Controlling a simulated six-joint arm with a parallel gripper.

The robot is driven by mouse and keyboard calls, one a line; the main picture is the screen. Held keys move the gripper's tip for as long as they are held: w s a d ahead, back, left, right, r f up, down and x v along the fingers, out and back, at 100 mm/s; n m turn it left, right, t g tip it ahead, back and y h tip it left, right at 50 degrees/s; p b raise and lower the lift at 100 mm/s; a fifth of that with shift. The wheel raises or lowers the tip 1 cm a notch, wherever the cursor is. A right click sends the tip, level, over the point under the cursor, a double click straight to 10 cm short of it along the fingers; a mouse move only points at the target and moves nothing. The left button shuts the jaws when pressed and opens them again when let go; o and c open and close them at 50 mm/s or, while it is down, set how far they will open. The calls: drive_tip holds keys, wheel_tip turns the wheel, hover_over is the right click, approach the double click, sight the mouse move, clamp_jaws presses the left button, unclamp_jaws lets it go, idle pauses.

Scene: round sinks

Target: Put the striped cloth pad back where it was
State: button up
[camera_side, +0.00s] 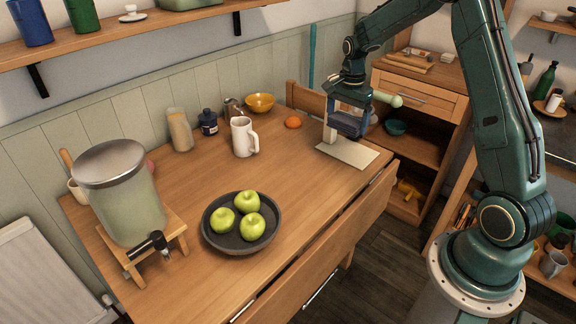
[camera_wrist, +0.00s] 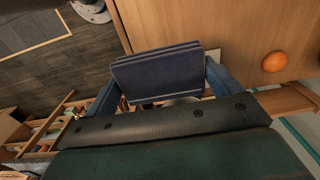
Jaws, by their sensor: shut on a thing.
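The striped cloth pad (camera_wrist: 158,76) is dark blue and folded in layers, with a thin pale stripe near one edge. In the wrist view it spans the space between the two blue fingers of my gripper (camera_wrist: 163,88). My gripper (camera_side: 350,108) is shut on it. In the side view the pad (camera_side: 349,126) is held at the table's far right end, above or beside a flat pale board (camera_side: 350,154). A small pale upright piece (camera_side: 329,128) shows just left of the pad. Whether the pad touches anything below cannot be told.
An orange (camera_side: 293,122) lies left of the pad. A white mug (camera_side: 243,137) and a yellow bowl (camera_side: 260,103) stand further left. A dark dish (camera_side: 207,225) of green apples and a large dispenser (camera_side: 130,205) are nearer. The table's middle is clear.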

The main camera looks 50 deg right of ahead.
sight(339, 176)
wheel_tip(339, 176, down, 18)
drive_tip(key=shift+r, duration=0.2)
idle(0.7)
drive_tip(key=shift+f, duration=0.15)
drive_tip(key=o, duration=0.8)
drive_tip(key=shift+c, duration=0.2)
wheel_tip(339, 176, up, 12)
drive_tip(key=shift+r, duration=0.2)
idle(0.5)
